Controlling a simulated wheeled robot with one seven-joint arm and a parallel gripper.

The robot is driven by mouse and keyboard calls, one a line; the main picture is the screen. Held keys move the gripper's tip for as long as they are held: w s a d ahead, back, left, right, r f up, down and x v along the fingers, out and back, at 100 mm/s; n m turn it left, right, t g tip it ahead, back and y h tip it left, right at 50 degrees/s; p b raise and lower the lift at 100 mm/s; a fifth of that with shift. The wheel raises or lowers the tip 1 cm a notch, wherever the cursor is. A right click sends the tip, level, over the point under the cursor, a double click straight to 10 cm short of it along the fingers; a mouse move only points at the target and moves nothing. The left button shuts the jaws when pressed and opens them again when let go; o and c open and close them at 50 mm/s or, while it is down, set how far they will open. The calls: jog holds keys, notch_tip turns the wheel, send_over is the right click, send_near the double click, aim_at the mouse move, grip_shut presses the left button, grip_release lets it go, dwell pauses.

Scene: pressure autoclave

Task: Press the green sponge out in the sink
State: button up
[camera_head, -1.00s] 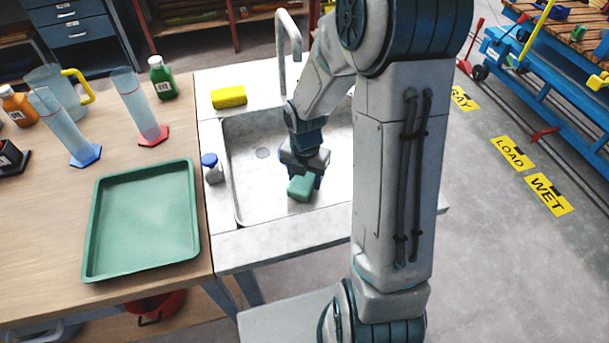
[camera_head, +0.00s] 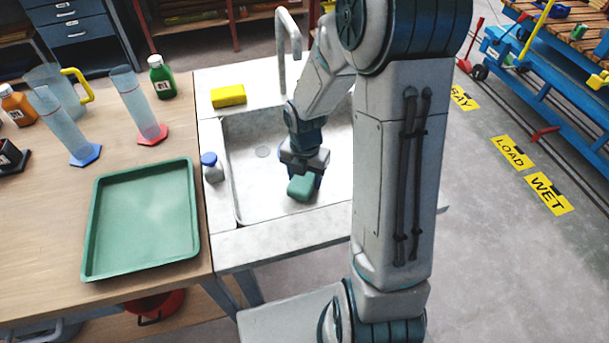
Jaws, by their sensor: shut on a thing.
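The green sponge (camera_head: 301,188) is in the sink area, held at the lower end of my gripper (camera_head: 305,178). My gripper points down over the sink (camera_head: 250,190) and is shut on the sponge; its fingers are mostly hidden by the sponge and the wrist. The sponge appears low over the basin floor; I cannot tell whether it touches it. The sink's drain (camera_head: 263,152) shows to the left of my wrist. The right part of the basin is hidden behind my arm.
A yellow sponge (camera_head: 228,96) lies on the back rim near the tap (camera_head: 287,50). A blue-capped bottle (camera_head: 212,168) stands at the sink's left rim. A green tray (camera_head: 142,220), cylinders and bottles stand on the wooden table at left.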

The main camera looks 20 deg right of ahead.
jog(key=shift+s+f, duration=0.1)
jog(key=shift+f, duration=0.4)
dwell(1.3)
notch_tip(320, 180, up, 7)
jog(key=p, duration=0.7)
jog(key=shift+r, duration=0.1)
